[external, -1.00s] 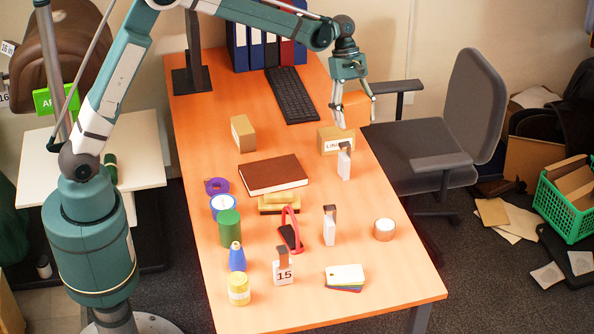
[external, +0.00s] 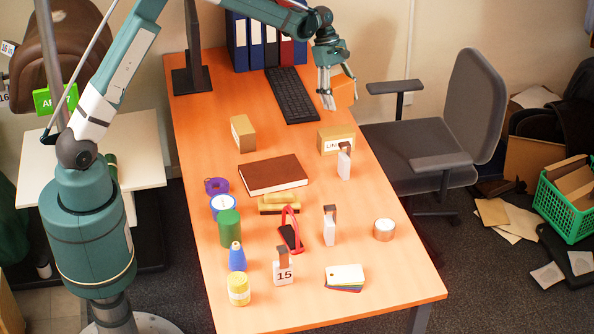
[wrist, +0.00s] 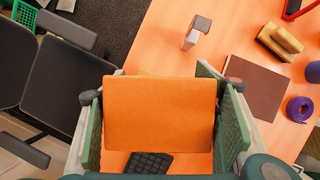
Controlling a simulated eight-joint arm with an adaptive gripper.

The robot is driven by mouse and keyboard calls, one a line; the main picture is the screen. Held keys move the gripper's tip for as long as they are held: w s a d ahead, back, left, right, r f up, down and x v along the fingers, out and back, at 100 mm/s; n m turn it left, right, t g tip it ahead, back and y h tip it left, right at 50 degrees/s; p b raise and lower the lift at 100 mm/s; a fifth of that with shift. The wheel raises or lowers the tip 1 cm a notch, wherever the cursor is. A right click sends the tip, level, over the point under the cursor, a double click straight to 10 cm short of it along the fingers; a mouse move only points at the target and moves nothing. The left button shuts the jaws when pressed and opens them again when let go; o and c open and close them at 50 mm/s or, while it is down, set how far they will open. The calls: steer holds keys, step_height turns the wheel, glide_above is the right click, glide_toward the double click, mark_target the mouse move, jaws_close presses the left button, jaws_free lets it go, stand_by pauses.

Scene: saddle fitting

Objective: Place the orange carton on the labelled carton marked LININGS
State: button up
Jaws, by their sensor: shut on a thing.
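My gripper (external: 328,90) is shut on the orange carton (external: 344,90) and holds it in the air above the far right edge of the table. In the wrist view the orange carton (wrist: 160,113) fills the space between the green finger pads. The labelled carton (external: 336,139) stands on the table, below and in front of my gripper in the external view. Its white label shows only the first letters, "LIN"; a tag block in front hides the rest. In the wrist view the held carton hides nearly all of it.
A second brown carton (external: 243,133) stands to the left of the labelled one. A tag block (external: 344,161) stands close in front of it. A brown book (external: 273,174), the keyboard (external: 291,95) and a grey chair (external: 420,140) are nearby.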

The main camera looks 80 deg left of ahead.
steer(key=shift+d+f, duration=0.1)
steer(key=shift+f, duration=0.2)
steer(key=shift+f, duration=0.1)
glide_above(336, 136)
steer(key=shift+d+f, duration=0.1)
steer(key=shift+f, duration=2.95)
steer(key=shift+f, duration=0.1)
steer(key=shift+f+b, duration=0.35)
steer(key=shift+f, duration=1.4)
steer(key=shift+f, duration=0.15)
steer(key=o, duration=1.1)
steer(key=shift+o, duration=0.2)
